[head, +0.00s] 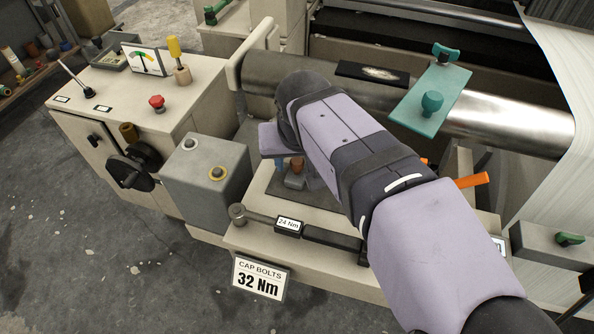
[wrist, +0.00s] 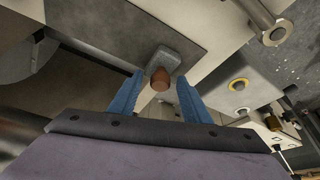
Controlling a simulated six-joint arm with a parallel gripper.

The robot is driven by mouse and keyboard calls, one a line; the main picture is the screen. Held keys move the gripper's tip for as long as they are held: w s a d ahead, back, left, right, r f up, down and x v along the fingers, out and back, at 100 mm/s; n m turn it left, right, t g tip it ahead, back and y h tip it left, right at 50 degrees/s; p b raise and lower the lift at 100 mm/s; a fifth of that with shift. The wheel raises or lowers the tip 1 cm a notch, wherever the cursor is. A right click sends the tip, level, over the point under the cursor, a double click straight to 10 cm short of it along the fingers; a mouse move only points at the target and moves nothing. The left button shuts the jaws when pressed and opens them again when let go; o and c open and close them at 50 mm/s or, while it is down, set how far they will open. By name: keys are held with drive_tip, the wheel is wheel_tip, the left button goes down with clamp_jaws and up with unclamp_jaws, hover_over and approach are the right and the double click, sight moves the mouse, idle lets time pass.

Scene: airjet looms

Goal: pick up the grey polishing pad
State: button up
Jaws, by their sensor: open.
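The grey polishing pad (wrist: 172,57) is a small grey block with a brown knob (wrist: 160,79) on it. It rests on a flat dark grey surface. In the head view the pad (head: 294,182) shows partly below my wrist, with its knob upright. My gripper (wrist: 160,77) is open, with its two blue fingers on either side of the knob in the wrist view. I cannot tell whether the fingers touch it. In the head view my arm and wrist hide part of the gripper.
A grey box (head: 205,172) with two buttons stands left of the pad. A torque wrench (head: 335,238) lies in front, above a "32 Nm" sign (head: 259,279). A metal roller (head: 505,122) and a teal plate (head: 432,97) lie behind and right. An orange handle (head: 472,181) sticks out right of my arm.

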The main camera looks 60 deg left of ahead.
sight(297, 161)
drive_tip(key=shift+f, duration=0.15)
clamp_jaws()
wheel_tip(297, 161, up, 10)
drive_tip(key=shift+r+p, duration=0.1)
drive_tip(key=shift+p, duration=0.8)
